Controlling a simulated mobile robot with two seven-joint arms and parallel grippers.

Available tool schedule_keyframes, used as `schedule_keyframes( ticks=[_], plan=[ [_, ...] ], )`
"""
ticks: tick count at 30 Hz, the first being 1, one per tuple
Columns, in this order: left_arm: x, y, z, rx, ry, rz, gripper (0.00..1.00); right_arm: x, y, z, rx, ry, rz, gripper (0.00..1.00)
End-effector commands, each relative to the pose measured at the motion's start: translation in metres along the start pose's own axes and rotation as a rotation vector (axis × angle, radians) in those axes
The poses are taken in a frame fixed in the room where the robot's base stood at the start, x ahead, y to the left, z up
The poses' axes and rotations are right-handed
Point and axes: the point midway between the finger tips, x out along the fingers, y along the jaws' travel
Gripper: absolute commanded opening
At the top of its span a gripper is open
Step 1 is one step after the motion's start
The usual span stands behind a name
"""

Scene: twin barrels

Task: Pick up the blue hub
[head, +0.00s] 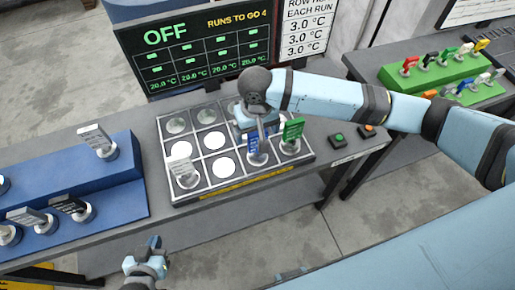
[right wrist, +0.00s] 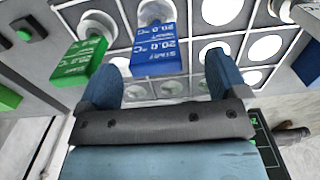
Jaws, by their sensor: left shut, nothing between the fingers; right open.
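The blue hub (head: 254,144), a round silver base with an upright blue tag, stands in a front cell of the grey tray (head: 240,181). It also shows in the right wrist view (right wrist: 159,48), its tag reading 20.0 °C. My right gripper (head: 254,120) is over the tray just behind the hub. In the right wrist view my right gripper (right wrist: 163,78) is open, with the blue tag in line with the gap between its fingers; contact is not visible. My left gripper (head: 150,254) is shut and empty, low in front of the table.
A green-tagged hub (head: 292,134) stands close to the right of the blue one. A white-tagged hub (head: 184,172) is in the tray's front left cell. A blue stepped rack (head: 80,170) is left, a green rack (head: 430,72) right. A screen (head: 195,50) stands behind.

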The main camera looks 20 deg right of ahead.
Motion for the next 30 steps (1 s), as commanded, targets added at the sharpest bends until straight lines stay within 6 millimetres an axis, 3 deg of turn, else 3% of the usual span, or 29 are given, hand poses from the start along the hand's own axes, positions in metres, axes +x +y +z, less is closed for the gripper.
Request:
schedule_keyframes(
  ticks=[5,15,23,24,30],
  plan=[
    [-0.001,0.000,-0.002,0.000,0.000,-0.001,0.00,0.011,0.001,-0.002,0.000,0.001,0.000,0.92],
    [-0.006,-0.002,-0.009,0.000,0.002,-0.005,0.00,0.054,0.008,-0.011,-0.001,0.000,0.000,0.92],
    [-0.006,-0.001,-0.007,-0.001,-0.001,-0.005,0.00,0.059,0.008,-0.011,-0.001,0.002,-0.001,0.92],
    [-0.006,-0.001,-0.007,-0.001,-0.002,-0.005,0.00,0.059,0.008,-0.011,-0.001,0.002,-0.001,0.89],
    [-0.007,-0.001,-0.006,-0.002,-0.003,-0.005,0.00,0.059,0.008,-0.011,-0.001,0.002,0.000,0.43]
  ],
)
